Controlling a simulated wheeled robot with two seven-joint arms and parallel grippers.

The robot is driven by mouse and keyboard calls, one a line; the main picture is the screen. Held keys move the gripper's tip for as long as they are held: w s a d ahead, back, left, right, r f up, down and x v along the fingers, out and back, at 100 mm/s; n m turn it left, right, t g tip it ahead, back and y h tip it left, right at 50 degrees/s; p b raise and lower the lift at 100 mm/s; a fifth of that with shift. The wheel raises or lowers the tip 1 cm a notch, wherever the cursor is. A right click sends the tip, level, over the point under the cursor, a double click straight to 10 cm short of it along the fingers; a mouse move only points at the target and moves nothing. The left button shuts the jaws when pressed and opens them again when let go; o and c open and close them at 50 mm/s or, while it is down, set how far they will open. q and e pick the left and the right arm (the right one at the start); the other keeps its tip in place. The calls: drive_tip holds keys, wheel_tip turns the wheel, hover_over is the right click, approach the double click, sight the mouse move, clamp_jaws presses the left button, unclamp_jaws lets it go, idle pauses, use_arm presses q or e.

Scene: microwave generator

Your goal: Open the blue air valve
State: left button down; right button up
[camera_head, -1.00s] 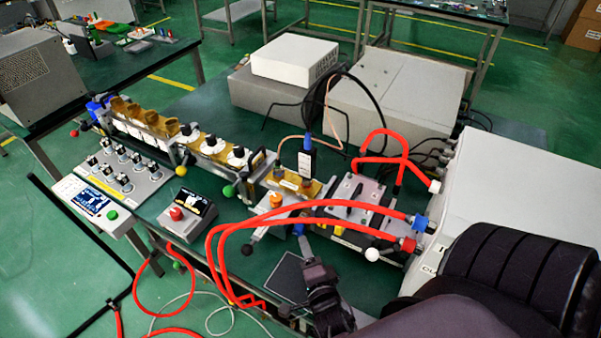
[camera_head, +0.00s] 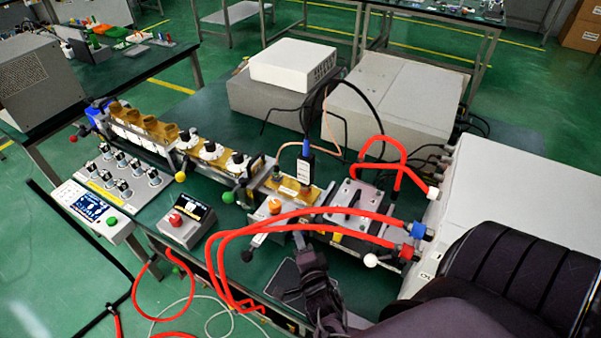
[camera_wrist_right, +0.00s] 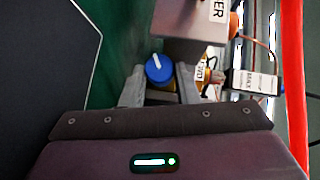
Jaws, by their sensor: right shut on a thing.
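The blue air valve is a round blue knob (camera_wrist_right: 159,69) with a white pointer line on top, tilted in the right wrist view. It sits between the two fingers of my right gripper (camera_wrist_right: 161,87), which is shut on it. In the head view my right gripper (camera_head: 301,243) reaches up from the bottom to the front edge of the device row and hides the knob. The valve's lower part is hidden between the fingers. My left gripper is not in view.
Red hoses (camera_head: 320,212) arch close above my right gripper and run to the large white cabinet (camera_head: 508,190). A dark flat panel (camera_wrist_right: 45,65) lies left of the fingers.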

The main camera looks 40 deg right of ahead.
drive_tip(key=shift+r+p, duration=0.2)
drive_tip(key=shift+p, duration=0.15)
drive_tip(key=shift+c, duration=0.2)
drive_tip(key=n+g+p, duration=0.1)
drive_tip(key=p, duration=0.1)
drive_tip(key=r+n+g+p, duration=0.1)
drive_tip(key=g+p, duration=0.1)
drive_tip(key=p, duration=0.1)
drive_tip(key=shift+w, duration=0.1)
drive_tip(key=shift+a+n+g+p, duration=0.1)
drive_tip(key=shift+n+g+p, duration=0.2)
drive_tip(key=shift+p, duration=0.35)
drive_tip(key=shift+w+f+g, duration=0.1)
drive_tip(key=shift+f+g, duration=0.15)
drive_tip(key=shift+g, duration=0.15)
drive_tip(key=shift+f+n, duration=0.1)
drive_tip(key=shift+n, duration=0.2)
drive_tip(key=o, duration=1)
